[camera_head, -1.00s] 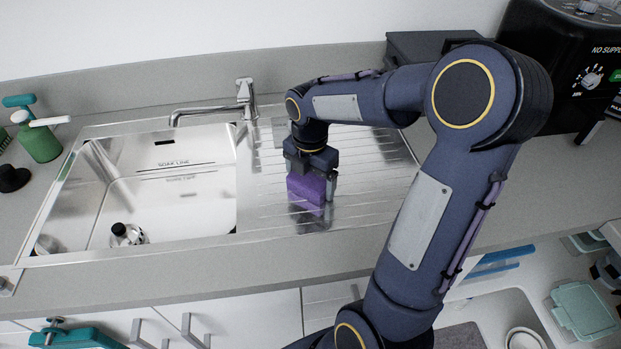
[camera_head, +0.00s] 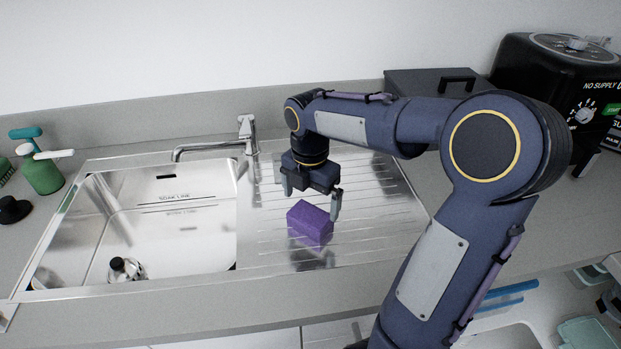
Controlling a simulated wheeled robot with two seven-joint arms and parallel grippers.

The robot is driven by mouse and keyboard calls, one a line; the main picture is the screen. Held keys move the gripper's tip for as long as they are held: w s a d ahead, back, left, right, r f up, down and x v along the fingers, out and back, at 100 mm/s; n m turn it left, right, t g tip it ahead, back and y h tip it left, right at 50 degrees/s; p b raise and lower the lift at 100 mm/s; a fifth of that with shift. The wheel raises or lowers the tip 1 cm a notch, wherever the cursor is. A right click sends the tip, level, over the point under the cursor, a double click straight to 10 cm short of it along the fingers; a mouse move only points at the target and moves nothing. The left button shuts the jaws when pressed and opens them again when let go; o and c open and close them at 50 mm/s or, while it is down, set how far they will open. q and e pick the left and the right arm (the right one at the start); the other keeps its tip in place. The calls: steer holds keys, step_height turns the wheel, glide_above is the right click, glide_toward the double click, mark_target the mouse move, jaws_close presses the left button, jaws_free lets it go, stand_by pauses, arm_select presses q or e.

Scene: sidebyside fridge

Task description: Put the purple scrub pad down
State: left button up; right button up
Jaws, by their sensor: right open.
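The purple scrub pad (camera_head: 309,222) is a small block resting on the ribbed metal drainboard (camera_head: 375,205), right of the sink basin. My right gripper (camera_head: 311,203) is open just above and behind the pad. One finger is to the pad's upper left and the other is near its right end. The fingers look clear of the pad, though the small gap at the right finger is hard to judge. My left gripper is not in view.
A dark box (camera_head: 430,82) and a black machine (camera_head: 555,90) stand at back right.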

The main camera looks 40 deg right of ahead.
mark_target(310, 214)
step_height(310, 214, up, 6)
steer(key=s+a+f+m+t+y, duration=0.2)
steer(key=s+a+m, duration=0.4)
steer(key=m, duration=0.5)
steer(key=s+a+f+m+t+y, duration=0.1)
steer(key=s+a+f+m+t, duration=0.2)
steer(key=s+a+m, duration=0.3)
steer(key=s+m, duration=0.3)
steer(key=m, duration=0.3)
steer(key=shift+s+a+t+y, duration=0.2)
steer(key=shift+s+t+y, duration=0.1)
steer(key=shift+s+y, duration=0.1)
